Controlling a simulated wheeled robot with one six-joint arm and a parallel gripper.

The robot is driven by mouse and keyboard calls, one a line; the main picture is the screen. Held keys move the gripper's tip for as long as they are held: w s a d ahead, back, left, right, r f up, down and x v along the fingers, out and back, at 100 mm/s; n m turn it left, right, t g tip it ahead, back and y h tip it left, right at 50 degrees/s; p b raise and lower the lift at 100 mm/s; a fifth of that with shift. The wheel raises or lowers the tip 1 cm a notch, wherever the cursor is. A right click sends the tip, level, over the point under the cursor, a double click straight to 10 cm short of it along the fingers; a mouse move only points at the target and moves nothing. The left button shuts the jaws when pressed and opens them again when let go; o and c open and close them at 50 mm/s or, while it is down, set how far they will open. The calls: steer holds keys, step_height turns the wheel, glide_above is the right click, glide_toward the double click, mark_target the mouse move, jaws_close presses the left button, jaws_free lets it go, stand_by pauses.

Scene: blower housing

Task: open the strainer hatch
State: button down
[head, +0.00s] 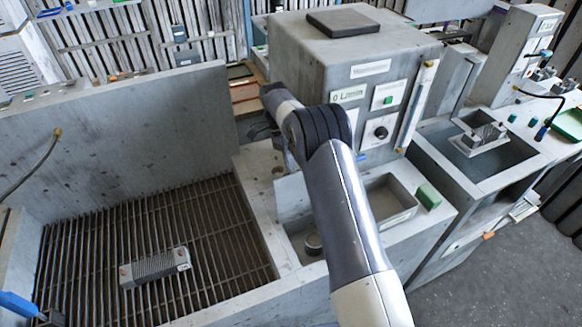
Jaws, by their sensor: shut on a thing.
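A pale grey panel (292,200), which looks like the strainer hatch, stands raised and tilted on the ledge between the grated basin and the machine cabinet. Beside its foot is a recess with a round dark fitting (313,243) in it. My arm reaches over from the lower right and bends down behind its own elbow. My gripper (287,160) shows only in part at the panel's upper edge and is shut on it. Its fingertips and the contact are mostly hidden by my arm.
A wide basin with a slatted grate (90,240) lies left, a grey ribbed block (155,267) on it. The cabinet (310,55) with labels and a knob rises behind. A shallow tray (390,205) and green block (429,196) are right of my arm.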

steer(key=c, duration=1.7)
jaws_free()
steer(key=shift+s+f, duration=0.1)
steer(key=shift+f, duration=0.3)
steer(key=shift+o, duration=1.1)
steer(key=shift+r, duration=0.15)
steer(key=shift+d+r, duration=0.1)
steer(key=shift+r, duration=0.05)
